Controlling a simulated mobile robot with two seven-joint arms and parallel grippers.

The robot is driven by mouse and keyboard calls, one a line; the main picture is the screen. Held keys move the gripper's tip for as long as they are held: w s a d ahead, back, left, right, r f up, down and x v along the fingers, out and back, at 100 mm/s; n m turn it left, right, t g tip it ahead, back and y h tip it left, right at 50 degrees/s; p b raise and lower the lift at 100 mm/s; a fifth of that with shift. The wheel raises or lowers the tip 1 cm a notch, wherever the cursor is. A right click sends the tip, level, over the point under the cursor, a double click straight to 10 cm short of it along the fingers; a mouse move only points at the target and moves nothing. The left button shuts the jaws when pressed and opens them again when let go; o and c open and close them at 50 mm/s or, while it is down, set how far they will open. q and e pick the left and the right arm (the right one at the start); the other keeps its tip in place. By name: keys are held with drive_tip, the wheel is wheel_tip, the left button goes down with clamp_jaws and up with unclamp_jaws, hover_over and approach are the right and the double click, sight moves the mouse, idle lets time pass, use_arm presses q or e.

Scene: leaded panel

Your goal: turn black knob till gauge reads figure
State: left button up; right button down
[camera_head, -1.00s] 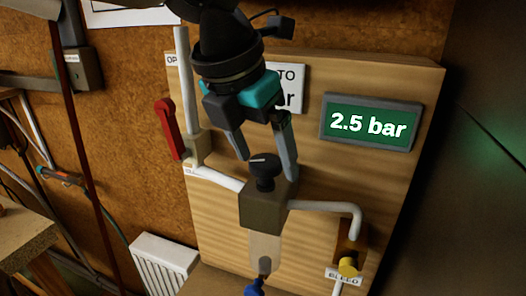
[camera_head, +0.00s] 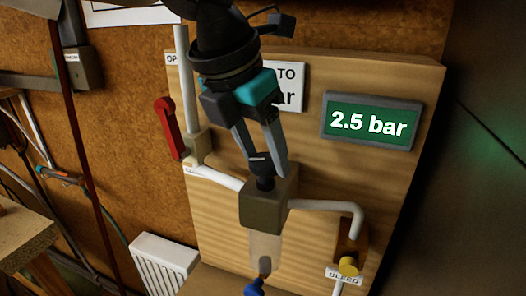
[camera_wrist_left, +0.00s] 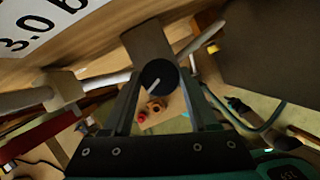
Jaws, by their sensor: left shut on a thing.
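The black knob (camera_head: 265,184) sits on top of a dark block (camera_head: 264,210) on the wooden panel. My left gripper (camera_head: 266,166) comes down from above with its two fingers shut on the knob, one on each side. In the left wrist view the knob (camera_wrist_left: 158,76), with a white pointer line, shows between the fingertips (camera_wrist_left: 158,88). The green gauge display (camera_head: 368,122) reads 2.5 bar. A white sign (camera_head: 290,88) is partly hidden behind my gripper; in the left wrist view the sign (camera_wrist_left: 40,25) shows "3.0 b". My right gripper is not in view.
A red lever (camera_head: 169,127) is on the pipe left of the knob. A yellow bleed knob (camera_head: 348,266) is at lower right, with a white pipe (camera_head: 325,206) leading towards it. A blue part (camera_head: 254,288) is below the block. A white radiator (camera_head: 160,264) stands at lower left.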

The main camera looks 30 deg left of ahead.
use_arm(q)
drive_tip(key=shift+m+h, duration=0.7)
drive_tip(key=shift+m, duration=1.3)
drive_tip(key=o, duration=1.4)
drive_tip(key=shift+c, duration=0.2)
drive_tip(key=shift+a+r, duration=0.1)
drive_tip(key=p+v, duration=0.1)
drive_tip(key=v, duration=1.4)
drive_tip(key=shift+w+r, duration=0.15)
drive_tip(key=shift+w, duration=0.05)
